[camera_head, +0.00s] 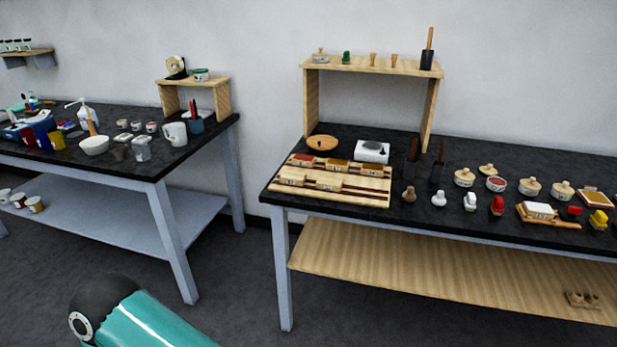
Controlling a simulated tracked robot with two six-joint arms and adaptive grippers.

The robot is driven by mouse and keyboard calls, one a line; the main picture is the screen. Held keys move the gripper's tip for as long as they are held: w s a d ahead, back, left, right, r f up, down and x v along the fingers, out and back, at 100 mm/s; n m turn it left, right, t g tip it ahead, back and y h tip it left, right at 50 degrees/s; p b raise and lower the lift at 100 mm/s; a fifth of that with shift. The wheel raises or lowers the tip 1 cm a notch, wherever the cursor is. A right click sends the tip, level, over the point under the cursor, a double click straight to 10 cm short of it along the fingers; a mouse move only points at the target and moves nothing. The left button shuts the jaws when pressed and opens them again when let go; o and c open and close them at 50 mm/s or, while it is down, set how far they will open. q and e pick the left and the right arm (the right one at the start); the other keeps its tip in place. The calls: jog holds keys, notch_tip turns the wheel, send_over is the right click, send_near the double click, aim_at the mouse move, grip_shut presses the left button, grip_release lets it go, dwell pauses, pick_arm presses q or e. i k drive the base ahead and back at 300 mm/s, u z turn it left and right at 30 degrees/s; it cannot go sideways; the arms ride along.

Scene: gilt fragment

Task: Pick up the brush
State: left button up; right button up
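No brush can be made out for certain at this size. A wooden stick (430,38), possibly a brush handle, stands upright in a dark cup (427,60) on the right end of the small wooden shelf. Two dark holders (437,173) with thin upright tools stand on the right table below it; what the tools are is too small to tell. Another cup (196,126) with red and dark sticks stands on the left table. Neither of my grippers is in view; only a teal and black part of my own arm shows at the bottom left.
The right black table (470,158) carries a wooden tray (373,198) of small blocks, lidded pots (530,187) and stamps. The left table (130,176) is crowded with bowls, mugs and bottles. Open dark floor (240,285) lies between and before the tables.

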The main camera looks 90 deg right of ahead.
aim_at(496, 206)
jog(key=u, duration=1.75)
jog(key=i, duration=0.1)
jog(key=z, duration=2.6)
jog(key=i, duration=0.2)
jog(key=z, duration=1.8)
jog(key=i, duration=0.2)
jog(key=z, duration=1.8)
jog(key=k, duration=0.5)
jog(key=z, duration=0.45)
jog(key=i, duration=1.6)
jog(key=u, duration=0.45)
